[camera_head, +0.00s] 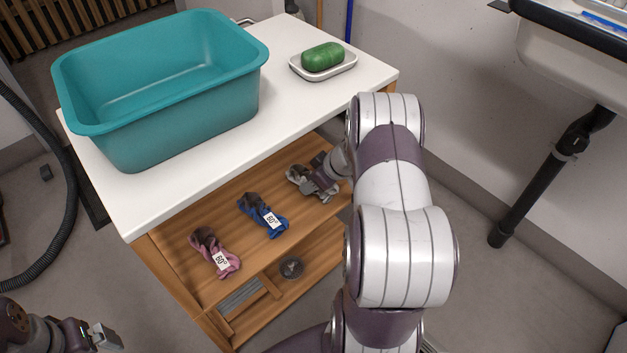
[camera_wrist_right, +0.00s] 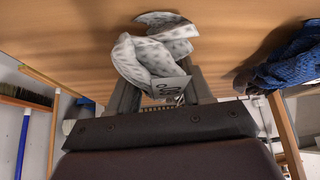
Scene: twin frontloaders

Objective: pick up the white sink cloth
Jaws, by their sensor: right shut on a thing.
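The white sink cloth (camera_head: 297,176) is a crumpled, patterned white bundle at the right end of the wooden shelf under the white top. In the right wrist view the white cloth (camera_wrist_right: 152,48) has a pale label and sits between the two fingers. My right gripper (camera_head: 318,186) is shut on it; the right wrist view also shows the gripper (camera_wrist_right: 162,90). Whether the cloth still touches the shelf I cannot tell. My left gripper (camera_head: 108,338) is at the bottom left, well away from the shelf; its jaw opening is unclear.
A blue cloth (camera_head: 264,216) and a pink cloth (camera_head: 215,254) lie left of the white one on the shelf (camera_head: 235,187). The white top (camera_head: 290,95) is above, with a teal basin (camera_head: 185,125) and green soap (camera_head: 322,56) on a dish. A sink (camera_head: 570,55) is at right.

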